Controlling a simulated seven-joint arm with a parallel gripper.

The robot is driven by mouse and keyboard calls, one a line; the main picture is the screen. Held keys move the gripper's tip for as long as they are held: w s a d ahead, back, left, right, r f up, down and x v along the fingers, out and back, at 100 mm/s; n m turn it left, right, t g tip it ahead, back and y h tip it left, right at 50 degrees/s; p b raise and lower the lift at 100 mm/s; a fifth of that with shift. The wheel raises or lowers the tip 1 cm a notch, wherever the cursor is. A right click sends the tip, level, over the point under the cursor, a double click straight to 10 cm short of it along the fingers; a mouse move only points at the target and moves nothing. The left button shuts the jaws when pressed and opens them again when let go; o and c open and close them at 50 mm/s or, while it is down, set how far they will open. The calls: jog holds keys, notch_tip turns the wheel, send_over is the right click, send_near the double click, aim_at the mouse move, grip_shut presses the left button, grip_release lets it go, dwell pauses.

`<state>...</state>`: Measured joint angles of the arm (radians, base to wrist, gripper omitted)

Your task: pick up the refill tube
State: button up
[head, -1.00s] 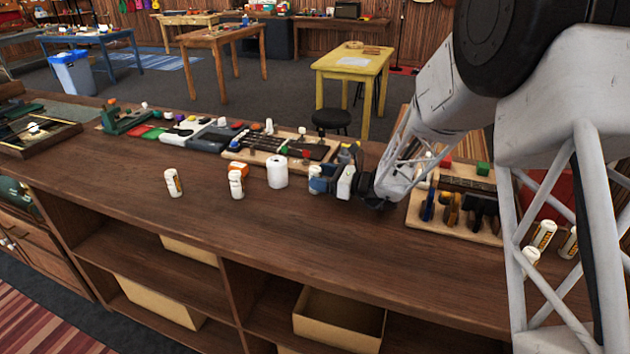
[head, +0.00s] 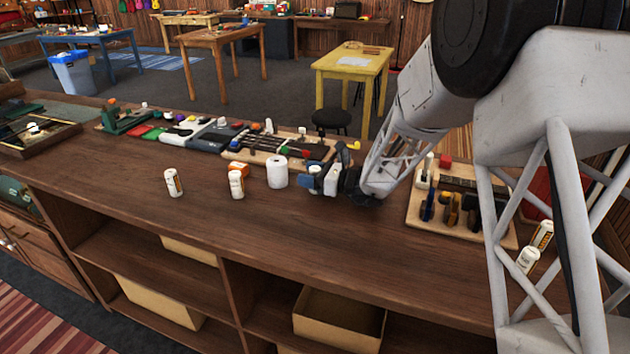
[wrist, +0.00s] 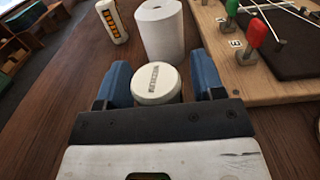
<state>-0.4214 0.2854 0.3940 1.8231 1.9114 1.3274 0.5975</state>
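My gripper (head: 314,181) is low over the wooden counter, just right of a white roll. In the wrist view its two blue fingers (wrist: 161,84) stand open on either side of a white round-capped tube (wrist: 156,83), seen from above with dark lettering on its cap. A narrow gap shows at the right finger; contact at the left finger is unclear. This looks like the refill tube; its side is hidden. In the head view the gripper mostly hides it. Similar white tubes with orange labels stand upright further left (head: 236,184) (head: 173,183).
The white roll (head: 277,171) stands close left of my gripper; it also shows in the wrist view (wrist: 160,30). A tool rack (head: 462,225) is to the right. The front counter strip is clear.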

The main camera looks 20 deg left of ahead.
jog(key=c, duration=0.8)
jog(key=shift+r, duration=0.2)
jog(key=shift+c, duration=0.2)
notch_tip(320, 180, up, 18)
jog(key=shift+f, duration=0.2)
dwell(0.4)
